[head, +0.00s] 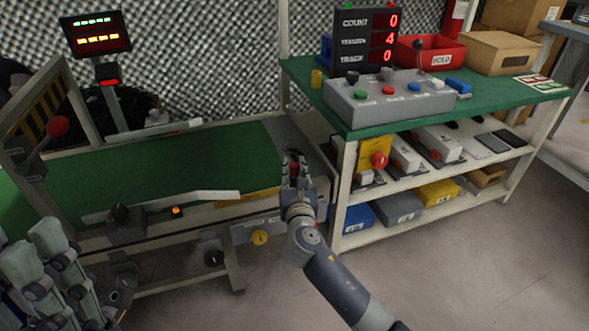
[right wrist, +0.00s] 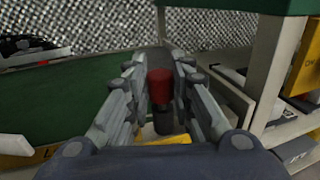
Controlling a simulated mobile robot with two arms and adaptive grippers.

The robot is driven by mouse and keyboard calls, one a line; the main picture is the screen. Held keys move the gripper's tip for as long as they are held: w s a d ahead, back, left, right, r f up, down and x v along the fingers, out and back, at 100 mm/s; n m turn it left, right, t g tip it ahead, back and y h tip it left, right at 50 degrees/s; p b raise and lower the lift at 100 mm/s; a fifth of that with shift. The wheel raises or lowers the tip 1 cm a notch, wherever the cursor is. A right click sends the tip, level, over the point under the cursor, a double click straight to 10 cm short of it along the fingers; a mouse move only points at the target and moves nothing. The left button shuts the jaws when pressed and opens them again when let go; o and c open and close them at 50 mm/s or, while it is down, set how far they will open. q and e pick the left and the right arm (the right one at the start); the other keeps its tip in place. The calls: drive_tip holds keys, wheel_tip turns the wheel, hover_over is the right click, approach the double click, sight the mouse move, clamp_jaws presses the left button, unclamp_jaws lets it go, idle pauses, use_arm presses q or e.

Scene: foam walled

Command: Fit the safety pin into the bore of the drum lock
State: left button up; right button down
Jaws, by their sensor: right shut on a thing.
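My right gripper (head: 293,165) is over the right end of the green conveyor belt. It is shut on a small dark piece with a red head, which looks like the safety pin (right wrist: 160,88); in the right wrist view it stands upright between the fingers. The fingers hide part of it. My left gripper (head: 60,265) is at the lower left of the head view, cut off by the frame; whether its fingers are closed is unclear. I cannot clearly pick out the drum lock or its bore.
The conveyor belt (head: 160,160) is mostly bare, with pale guide rails. A green-topped bench (head: 500,88) stands close to the right of my right gripper, with a button box (head: 390,98), red bin (head: 430,54) and loaded shelves.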

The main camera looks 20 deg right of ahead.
drive_tip(key=c, duration=1.4)
unclamp_jaws()
drive_tip(key=shift+c, duration=0.2)
drive_tip(key=shift+o, duration=0.6)
drive_tip(key=v, duration=1.2)
